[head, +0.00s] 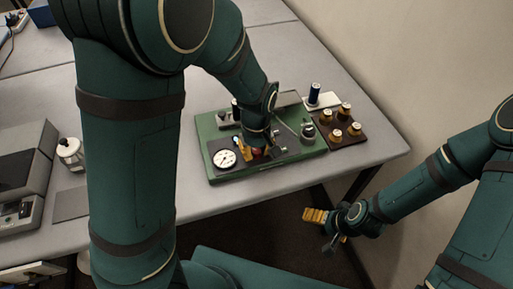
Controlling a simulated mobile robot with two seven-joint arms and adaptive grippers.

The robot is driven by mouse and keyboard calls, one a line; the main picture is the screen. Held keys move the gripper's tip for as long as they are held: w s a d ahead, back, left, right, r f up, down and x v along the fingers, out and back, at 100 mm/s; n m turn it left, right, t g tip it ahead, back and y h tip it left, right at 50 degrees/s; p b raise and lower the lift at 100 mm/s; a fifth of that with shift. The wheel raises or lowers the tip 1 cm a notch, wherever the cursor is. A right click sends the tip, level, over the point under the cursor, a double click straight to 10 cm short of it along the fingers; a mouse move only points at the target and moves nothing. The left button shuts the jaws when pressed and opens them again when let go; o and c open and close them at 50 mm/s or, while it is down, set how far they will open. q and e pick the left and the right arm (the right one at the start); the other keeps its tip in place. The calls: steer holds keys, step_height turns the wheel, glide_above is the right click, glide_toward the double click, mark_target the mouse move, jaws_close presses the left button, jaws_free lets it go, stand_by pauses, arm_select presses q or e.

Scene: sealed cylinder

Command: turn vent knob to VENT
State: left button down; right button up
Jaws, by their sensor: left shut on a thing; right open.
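The green panel (226,176) lies on the grey table and carries a white round gauge (224,159). My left gripper (252,153) reaches down onto the panel, just right of the gauge. It is shut on a small reddish thing, apparently the vent knob, which its fingers and wrist mostly cover. The knob's pointer and the VENT mark cannot be made out. My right gripper (318,222) is open and empty, off the table's front edge over the dark floor.
A dark brown block (350,130) with several brass-topped pieces sits right of the panel. A white jar (70,153) and a grey machine (25,180) are at left. A wall closes the right side.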

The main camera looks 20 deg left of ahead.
arm_select(q)
steer(key=m+p, duration=0.1)
steer(key=m, duration=0.2)
steer(key=shift+m, duration=0.3)
steer(key=m, duration=0.3)
steer(key=shift+m, duration=0.3)
steer(key=m, duration=0.4)
steer(key=shift+m+p, duration=0.3)
steer(key=shift+m, duration=2.1)
steer(key=c, duration=1)
jaws_free()
